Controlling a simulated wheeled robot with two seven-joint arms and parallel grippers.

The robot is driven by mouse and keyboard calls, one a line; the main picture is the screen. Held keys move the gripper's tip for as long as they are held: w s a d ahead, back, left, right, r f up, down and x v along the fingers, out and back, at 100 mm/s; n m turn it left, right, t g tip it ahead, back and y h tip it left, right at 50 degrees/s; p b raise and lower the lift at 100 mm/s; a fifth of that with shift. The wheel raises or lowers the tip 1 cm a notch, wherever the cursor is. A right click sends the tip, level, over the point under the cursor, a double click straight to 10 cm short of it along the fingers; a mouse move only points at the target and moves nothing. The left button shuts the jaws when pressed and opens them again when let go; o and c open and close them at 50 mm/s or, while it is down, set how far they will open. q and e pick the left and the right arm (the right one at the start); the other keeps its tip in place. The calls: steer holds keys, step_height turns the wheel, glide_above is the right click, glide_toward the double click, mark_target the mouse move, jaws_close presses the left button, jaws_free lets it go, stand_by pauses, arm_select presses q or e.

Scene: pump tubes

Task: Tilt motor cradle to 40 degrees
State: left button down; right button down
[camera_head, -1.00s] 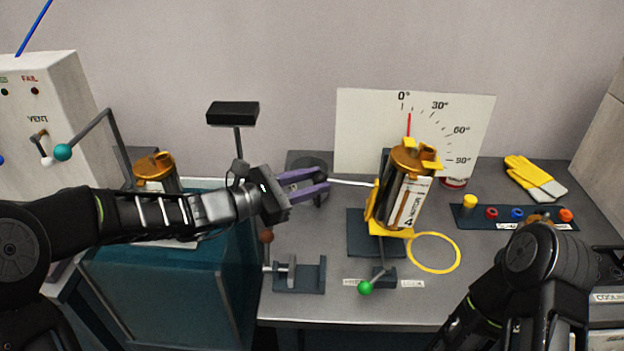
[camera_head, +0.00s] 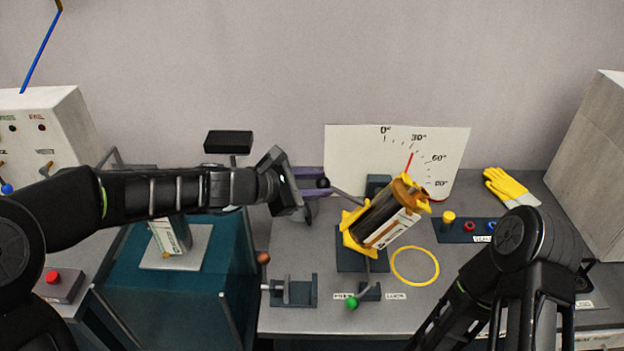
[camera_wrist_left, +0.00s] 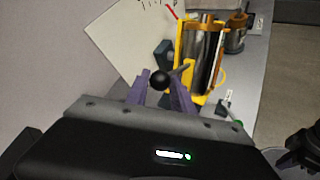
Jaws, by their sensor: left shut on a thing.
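The yellow motor cradle (camera_head: 351,240) holds a brown and silver motor (camera_head: 378,222), which leans to the right. Behind it stands a white angle dial (camera_head: 352,150). Its red pointer (camera_head: 409,162) leans right, close to the 30° mark; the exact reading is too small to tell. My left gripper (camera_head: 323,180), with purple fingers, is shut on the black ball knob (camera_wrist_left: 160,80) of the cradle's lever (camera_head: 347,197). The motor also shows beyond the fingers in the left wrist view (camera_wrist_left: 207,55). My right arm is at the lower right, its gripper not seen.
A green-knobbed lever (camera_head: 352,303) and a yellow ring (camera_head: 434,277) are in front of the cradle. A grey clamp fixture (camera_head: 300,292) is to its left. Yellow gloves (camera_head: 508,187) and a dark button strip (camera_head: 456,237) are to the right.

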arm_select(q)
steer(key=shift+d+r+p, duration=0.25)
steer(key=shift+d+r, duration=0.1)
steer(key=shift+r, duration=0.2)
steer(key=shift+d+r+p, duration=0.2)
steer(key=shift+d+r, duration=0.1)
steer(key=shift+r, duration=0.2)
steer(key=c, duration=1.1)
jaws_free()
steer(key=shift+f, duration=0.1)
steer(key=shift+a, duration=0.1)
steer(key=v, duration=0.7)
steer(key=shift+s+a, duration=0.2)
steer(key=shift+s, duration=0.05)
